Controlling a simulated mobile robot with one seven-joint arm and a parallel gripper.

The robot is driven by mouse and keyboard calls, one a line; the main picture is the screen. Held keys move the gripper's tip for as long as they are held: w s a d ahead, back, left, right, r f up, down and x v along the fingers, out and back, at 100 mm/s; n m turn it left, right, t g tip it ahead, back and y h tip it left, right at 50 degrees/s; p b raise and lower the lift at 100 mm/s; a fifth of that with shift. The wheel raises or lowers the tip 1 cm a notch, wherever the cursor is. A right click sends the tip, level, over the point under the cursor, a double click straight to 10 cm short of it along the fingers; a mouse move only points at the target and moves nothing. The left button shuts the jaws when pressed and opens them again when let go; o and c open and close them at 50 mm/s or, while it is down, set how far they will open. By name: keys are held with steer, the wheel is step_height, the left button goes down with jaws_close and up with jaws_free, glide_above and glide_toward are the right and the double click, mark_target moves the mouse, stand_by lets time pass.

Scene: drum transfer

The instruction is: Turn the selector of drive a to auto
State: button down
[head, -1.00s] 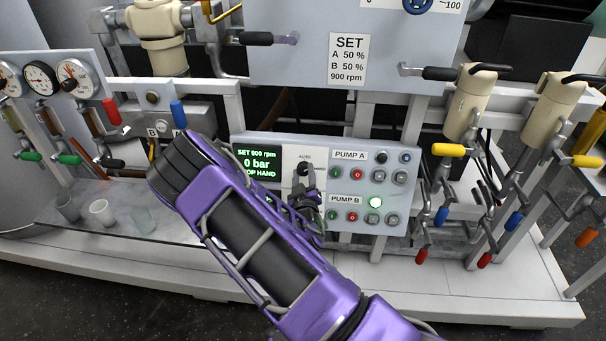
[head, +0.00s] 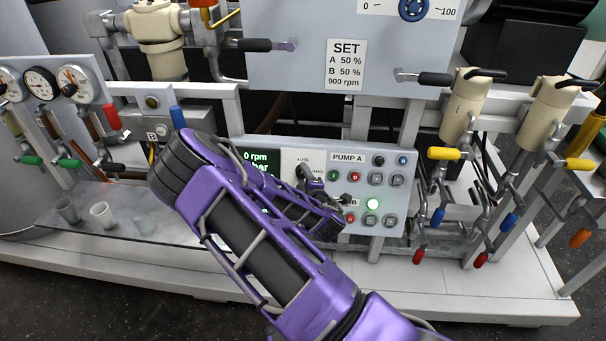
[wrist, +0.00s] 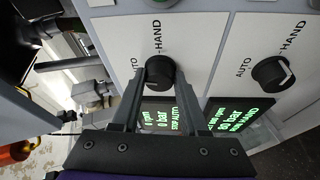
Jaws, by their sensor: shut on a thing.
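My gripper (wrist: 160,84) is shut on a black selector knob (wrist: 160,70) in the wrist view, one finger on each side. AUTO and HAND are printed around the knob on a white plate. The display (wrist: 161,117) beside it reads 0 bar and STOP AUTO. The fingers hide the lower sides of the knob, and I cannot clearly read its pointer. A second selector (wrist: 270,72) stands to the right, its white mark towards HAND, with a display (wrist: 232,117) reading RUN HAND. In the head view the upper selector (head: 303,171) shows beside my purple wrist, which covers the lower one.
Coloured valve handles (head: 445,153) stand farther right. Cups (head: 102,214) and gauges (head: 40,82) are at the left.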

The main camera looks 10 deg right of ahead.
steer(key=shift+n+g, duration=0.3)
steer(key=shift+n, duration=0.5)
steer(key=shift+c, duration=2.2)
jaws_free()
steer(key=shift+s+r+p, duration=0.1)
steer(key=shift+p, duration=0.2)
steer(key=p+v, duration=0.7)
steer(key=v, duration=1)
